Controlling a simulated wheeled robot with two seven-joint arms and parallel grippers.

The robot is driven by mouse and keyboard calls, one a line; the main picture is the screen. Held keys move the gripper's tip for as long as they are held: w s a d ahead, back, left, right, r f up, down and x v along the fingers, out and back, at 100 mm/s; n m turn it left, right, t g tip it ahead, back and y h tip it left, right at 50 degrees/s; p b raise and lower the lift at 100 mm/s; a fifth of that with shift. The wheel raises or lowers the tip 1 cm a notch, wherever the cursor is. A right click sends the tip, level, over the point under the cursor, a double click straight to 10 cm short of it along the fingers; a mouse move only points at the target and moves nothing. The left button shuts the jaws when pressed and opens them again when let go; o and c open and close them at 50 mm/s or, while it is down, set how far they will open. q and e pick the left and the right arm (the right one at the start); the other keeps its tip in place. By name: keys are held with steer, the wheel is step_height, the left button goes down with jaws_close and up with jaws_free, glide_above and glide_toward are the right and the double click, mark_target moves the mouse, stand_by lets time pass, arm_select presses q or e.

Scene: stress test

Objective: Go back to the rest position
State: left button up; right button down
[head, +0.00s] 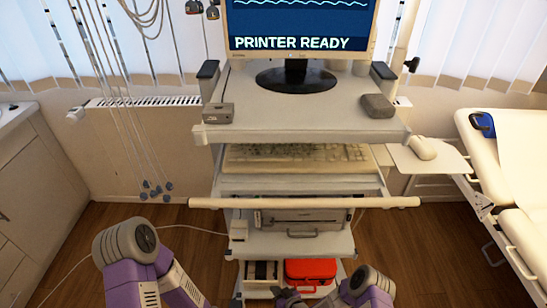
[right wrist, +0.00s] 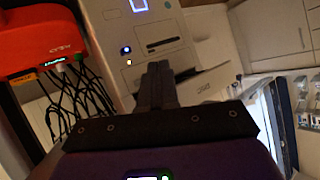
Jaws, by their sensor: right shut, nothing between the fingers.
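My right gripper (head: 290,298) shows as a small dark shape at the bottom edge of the head view, in front of the lower part of the cart (head: 300,200). In the right wrist view its two dark fingers (right wrist: 157,82) are together and empty. Behind the fingertips is a pale device panel (right wrist: 150,40) with a lit blue button and a dark slot; I cannot tell whether they touch. Purple and grey links of both my arms show low in the head view. My left gripper is not in view.
The cart carries a monitor (head: 300,30) reading "PRINTER READY", a keyboard (head: 300,157), a printer (head: 303,222) and a red case (head: 311,272). Cables (head: 115,100) hang at left. A couch (head: 505,190) stands at right. Wooden floor (head: 425,255) is clear between cart and couch.

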steer(key=shift+w+r, duration=0.1)
steer(key=s+d+r+m+g+h, duration=0.2)
steer(key=s+d+r+m+g, duration=0.25)
steer(key=s+r, duration=0.4)
steer(key=s+d+r+m+g+h, duration=0.1)
steer(key=s+d+r+m+g, duration=0.3)
steer(key=s, duration=0.8)
step_height(320, 180, up, 8)
steer(key=n+p, duration=0.1)
steer(key=p, duration=0.5)
steer(key=shift+s+d+f+p, duration=0.15)
steer(key=shift+s+p, duration=0.1)
steer(key=shift+p, duration=0.05)
steer(key=shift+g, duration=0.25)
steer(key=shift+d, duration=0.1)
